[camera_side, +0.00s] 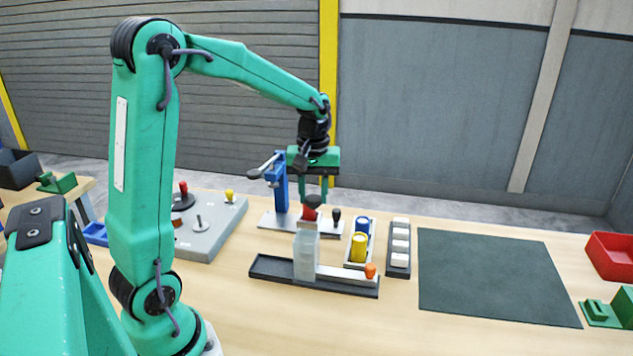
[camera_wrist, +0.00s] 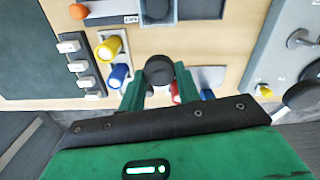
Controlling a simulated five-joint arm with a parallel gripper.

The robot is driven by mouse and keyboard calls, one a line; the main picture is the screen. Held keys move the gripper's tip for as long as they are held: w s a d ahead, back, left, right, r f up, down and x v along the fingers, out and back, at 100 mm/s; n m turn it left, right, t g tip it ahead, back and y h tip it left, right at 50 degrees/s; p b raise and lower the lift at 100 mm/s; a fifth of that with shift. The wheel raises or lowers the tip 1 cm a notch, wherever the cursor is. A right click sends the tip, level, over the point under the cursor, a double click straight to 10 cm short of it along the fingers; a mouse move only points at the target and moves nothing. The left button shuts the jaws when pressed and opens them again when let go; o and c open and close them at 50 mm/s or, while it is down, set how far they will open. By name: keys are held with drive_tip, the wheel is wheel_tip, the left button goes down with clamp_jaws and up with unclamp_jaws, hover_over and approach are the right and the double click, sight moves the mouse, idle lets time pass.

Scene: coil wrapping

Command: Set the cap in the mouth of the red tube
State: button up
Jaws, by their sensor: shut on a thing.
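The dark cap (camera_wrist: 158,70) shows as a round black shape between my fingertips in the wrist view. In the side view the cap (camera_side: 313,200) is directly above the red tube (camera_side: 311,214), with no clear gap between them; I cannot tell whether it is seated in the mouth. My gripper (camera_side: 313,196) points down and is shut on the cap; its fingers also show in the wrist view (camera_wrist: 159,84). A bit of red (camera_wrist: 176,92) shows beside the right finger. The tube's lower part and mouth are hidden.
A blue clamp (camera_side: 281,185) stands close behind left of my gripper. A clear block (camera_side: 306,258) on a dark rail is in front. A holder with yellow (camera_side: 358,247) and blue tubes and a strip of white blocks (camera_side: 400,242) are to the right. The dark mat (camera_side: 490,275) is empty.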

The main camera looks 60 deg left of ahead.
drive_tip(key=w+a+n, duration=0.1)
drive_tip(key=w+a, duration=0.5)
drive_tip(key=a, duration=0.6)
drive_tip(key=shift+r+n, duration=0.4)
drive_tip(key=shift+d+f, duration=0.1)
drive_tip(key=shift+f, duration=0.1)
drive_tip(key=shift+f, duration=2.7)
drive_tip(key=shift+f, duration=0.9)
drive_tip(key=o, duration=1)
drive_tip(key=shift+r, duration=0.1)
wheel_tip(320, 180, up, 8)
drive_tip(key=shift+f, duration=0.15)
